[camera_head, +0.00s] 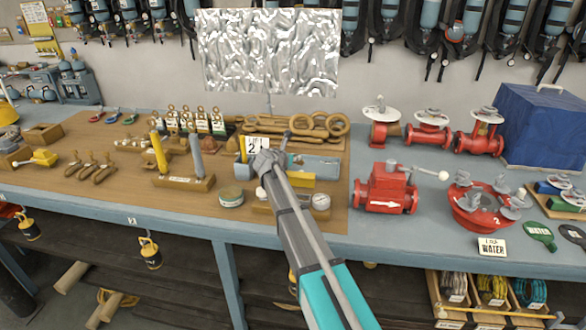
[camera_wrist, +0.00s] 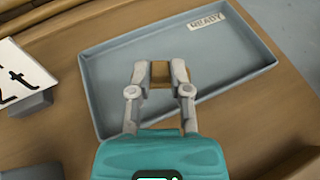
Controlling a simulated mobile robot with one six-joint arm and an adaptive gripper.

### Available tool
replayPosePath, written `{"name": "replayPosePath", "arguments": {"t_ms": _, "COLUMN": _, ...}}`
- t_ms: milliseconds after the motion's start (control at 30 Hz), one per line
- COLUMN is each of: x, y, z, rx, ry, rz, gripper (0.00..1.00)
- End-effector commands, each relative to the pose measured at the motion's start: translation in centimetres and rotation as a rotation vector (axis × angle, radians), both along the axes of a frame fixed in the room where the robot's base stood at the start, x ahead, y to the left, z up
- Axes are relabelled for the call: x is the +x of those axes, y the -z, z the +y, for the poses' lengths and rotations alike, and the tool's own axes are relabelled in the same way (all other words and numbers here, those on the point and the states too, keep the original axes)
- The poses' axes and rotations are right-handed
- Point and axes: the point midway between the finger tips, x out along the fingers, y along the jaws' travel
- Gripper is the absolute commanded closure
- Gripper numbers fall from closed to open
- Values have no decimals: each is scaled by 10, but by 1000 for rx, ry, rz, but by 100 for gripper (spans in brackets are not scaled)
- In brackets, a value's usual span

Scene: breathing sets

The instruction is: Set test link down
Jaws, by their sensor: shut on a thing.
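My gripper (camera_wrist: 159,78) is shut on a small brown piece, seemingly the test link (camera_wrist: 160,70), of which only a short part shows between the fingertips. In the wrist view it is over the blue-grey tray (camera_wrist: 112,62) labelled READY, whose visible floor is otherwise bare. I cannot tell whether the link touches the tray floor. In the head view my gripper (camera_head: 266,160) is at the left part of the tray (camera_head: 318,167) and hides the link.
A white card (camera_head: 253,146) marked 2 t stands just left of the tray. Large ochre links (camera_head: 300,125) lie behind it. A pressure gauge (camera_head: 321,201) and a round tin (camera_head: 231,197) are in front. A red valve (camera_head: 385,188) stands to the right.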

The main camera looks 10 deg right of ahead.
Motion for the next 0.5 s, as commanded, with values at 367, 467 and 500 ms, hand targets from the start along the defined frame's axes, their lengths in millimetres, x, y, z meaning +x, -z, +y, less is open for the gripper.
{"name": "replayPosePath", "arguments": {"t_ms": 367, "x": 3, "y": 5, "z": 1, "rx": 0, "ry": -1, "rz": 0, "gripper": 100}}
{"name": "replayPosePath", "arguments": {"t_ms": 467, "x": 8, "y": 11, "z": 2, "rx": 0, "ry": -1, "rz": 0, "gripper": 100}}
{"name": "replayPosePath", "arguments": {"t_ms": 500, "x": 10, "y": 15, "z": 3, "rx": 0, "ry": -1, "rz": 0, "gripper": 100}}
